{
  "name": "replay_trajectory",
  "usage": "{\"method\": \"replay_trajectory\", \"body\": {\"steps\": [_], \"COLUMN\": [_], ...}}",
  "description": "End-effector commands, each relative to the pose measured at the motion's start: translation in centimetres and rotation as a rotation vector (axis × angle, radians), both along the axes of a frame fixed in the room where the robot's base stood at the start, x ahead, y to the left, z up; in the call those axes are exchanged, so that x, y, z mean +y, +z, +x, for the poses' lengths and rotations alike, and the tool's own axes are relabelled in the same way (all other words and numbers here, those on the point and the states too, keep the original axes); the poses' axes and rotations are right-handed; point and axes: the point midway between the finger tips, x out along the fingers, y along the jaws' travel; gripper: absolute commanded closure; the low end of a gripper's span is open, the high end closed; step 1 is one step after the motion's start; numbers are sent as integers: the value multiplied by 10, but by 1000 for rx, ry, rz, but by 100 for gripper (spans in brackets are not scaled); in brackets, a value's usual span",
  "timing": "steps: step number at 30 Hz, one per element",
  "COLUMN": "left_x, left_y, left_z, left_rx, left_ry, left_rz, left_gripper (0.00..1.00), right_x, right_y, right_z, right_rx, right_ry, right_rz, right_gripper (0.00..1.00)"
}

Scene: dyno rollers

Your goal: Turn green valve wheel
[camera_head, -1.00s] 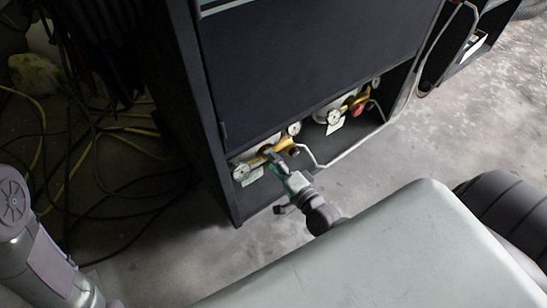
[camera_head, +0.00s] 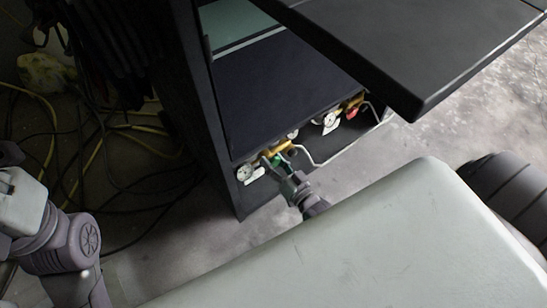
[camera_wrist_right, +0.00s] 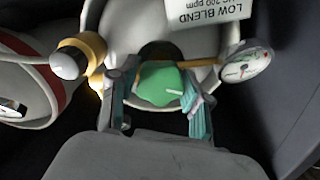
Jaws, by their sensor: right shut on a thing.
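The green valve wheel (camera_wrist_right: 160,85) sits in the middle of the right wrist view, in front of a white gas cylinder (camera_wrist_right: 118,22) with a brass fitting. My right gripper (camera_wrist_right: 157,100) has a finger on each side of the wheel and is shut on it. In the head view the wheel shows as a small green spot (camera_head: 277,160) low in the black cabinet, at the tip of my right gripper (camera_head: 275,163). My left arm shows at the left edge of the head view; its fingers cannot be made out.
A pressure gauge (camera_wrist_right: 246,62) sits right of the wheel, and a brass regulator with a knob (camera_wrist_right: 72,60) left of it. A second cylinder valve with a red part (camera_head: 353,110) is further right in the black cabinet (camera_head: 228,150). Cables (camera_head: 95,150) lie on the floor left.

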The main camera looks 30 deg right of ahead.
Motion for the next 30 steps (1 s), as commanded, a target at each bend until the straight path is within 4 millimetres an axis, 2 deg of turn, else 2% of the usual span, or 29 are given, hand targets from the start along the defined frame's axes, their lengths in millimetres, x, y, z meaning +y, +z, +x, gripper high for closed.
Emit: {"method": "replay_trajectory", "body": {"steps": [12, 30], "left_x": [1, 2], "left_y": [-6, -8], "left_z": [1, 0], "left_rx": [48, 54], "left_ry": [-3, -3], "left_rz": [-4, -7], "left_gripper": [62, 62], "right_x": [1, 1], "right_y": [1, 0], "right_z": [1, 0], "right_rx": [-32, -37], "right_ry": [0, 0], "right_rz": [-226, -272], "right_gripper": [86, 86]}}
